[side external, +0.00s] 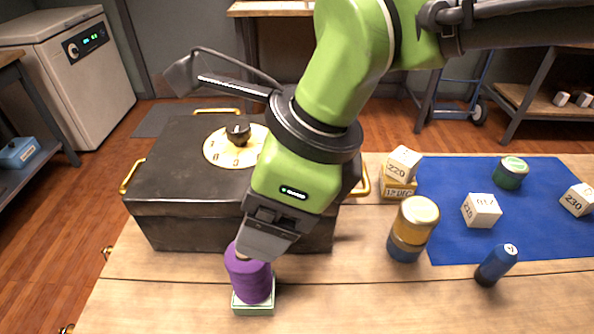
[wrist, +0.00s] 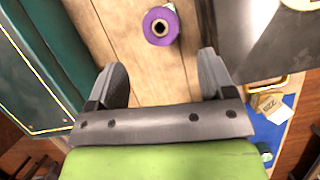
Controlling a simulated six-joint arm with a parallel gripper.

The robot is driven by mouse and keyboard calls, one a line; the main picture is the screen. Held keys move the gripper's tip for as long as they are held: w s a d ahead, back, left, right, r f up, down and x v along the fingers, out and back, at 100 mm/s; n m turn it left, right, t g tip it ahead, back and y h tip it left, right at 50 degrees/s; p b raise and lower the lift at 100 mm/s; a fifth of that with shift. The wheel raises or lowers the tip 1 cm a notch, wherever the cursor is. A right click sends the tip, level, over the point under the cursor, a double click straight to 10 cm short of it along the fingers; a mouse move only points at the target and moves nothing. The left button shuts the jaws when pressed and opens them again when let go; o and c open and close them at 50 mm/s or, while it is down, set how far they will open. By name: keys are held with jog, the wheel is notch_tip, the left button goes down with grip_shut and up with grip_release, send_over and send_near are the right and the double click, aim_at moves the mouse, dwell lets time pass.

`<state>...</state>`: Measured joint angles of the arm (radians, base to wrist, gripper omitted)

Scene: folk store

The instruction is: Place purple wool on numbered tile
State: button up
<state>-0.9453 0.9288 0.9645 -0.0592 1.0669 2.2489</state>
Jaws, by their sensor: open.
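The purple wool (side external: 250,282) is a spool standing upright on a small pale tile with a green edge (side external: 253,308), near the table's front edge. Any number on the tile is hidden or too small to read. My gripper (side external: 264,246) is at the wool's upper right in the side view and overlaps part of its top. In the wrist view the purple wool (wrist: 161,26) shows end-on, with its pale core, beyond the fingertips. My gripper (wrist: 164,70) is open there, with nothing between its fingers.
A dark metal box (side external: 185,222) with a dial (side external: 232,146) stands behind the wool. A gold-and-blue jar (side external: 412,230), a blue bottle (side external: 496,265), numbered blocks (side external: 482,211) and a green jar (side external: 510,173) are to the right, around a blue mat (side external: 450,235). The front right table is clear.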

jog(key=shift+d+r, duration=0.1)
jog(key=shift+r, duration=0.05)
jog(key=w+d+r+n+t, duration=0.2)
jog(key=d+r+n, duration=0.1)
jog(key=d+r, duration=0.55)
jog(key=w+d+r+n+t, duration=0.1)
jog(key=d+r+n, duration=0.35)
jog(key=d, duration=0.75)
jog(key=s+d+f+n+t+h, duration=0.1)
jog(key=s+d+n+t+h, duration=0.1)
jog(key=s+d+n, duration=0.6)
jog(key=s+d+t, duration=0.1)
jog(key=s+d, duration=0.5)
jog(key=d, duration=0.3)
jog(key=shift+t, duration=0.3)
